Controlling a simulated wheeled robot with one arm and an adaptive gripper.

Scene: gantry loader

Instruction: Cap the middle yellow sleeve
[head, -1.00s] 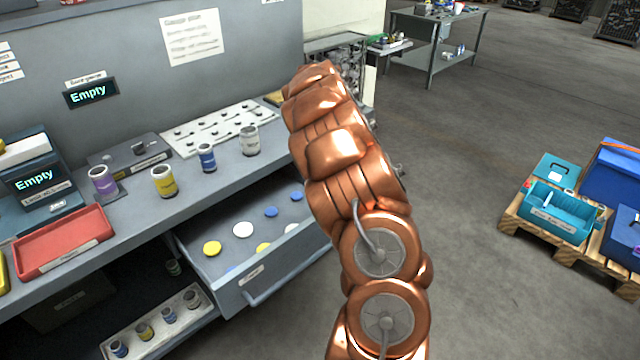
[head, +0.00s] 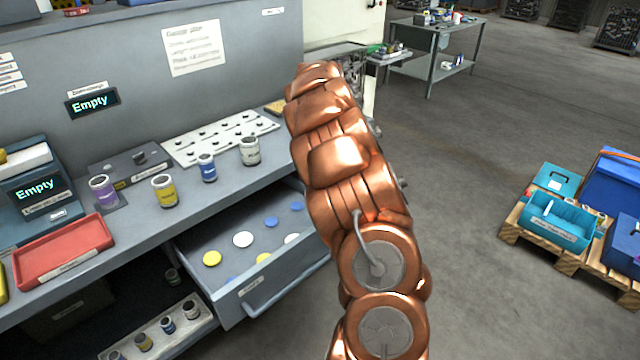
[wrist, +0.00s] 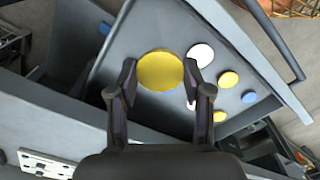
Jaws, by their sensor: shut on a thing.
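A yellow sleeve (head: 164,191) stands upright on the bench top, between a purple sleeve (head: 103,191) and a blue sleeve (head: 207,168). Its top shows no yellow cap on it. A white sleeve (head: 250,152) stands further right. My gripper (wrist: 161,82) is shut on a yellow cap (wrist: 161,70), held flat between the fingertips over the open drawer (head: 215,305). The cap looks larger than the caps lying in the drawer. In the head view my copper arm hides the gripper and the held cap. Another yellow sleeve (head: 144,342) stands on the lower shelf rack.
The open drawer holds several loose yellow, white and blue caps. A red tray (head: 62,246) lies on the bench at left, a white pegged board (head: 220,136) at the back. Two displays read "Empty". Floor to the right is clear up to a pallet (head: 545,245) with blue boxes.

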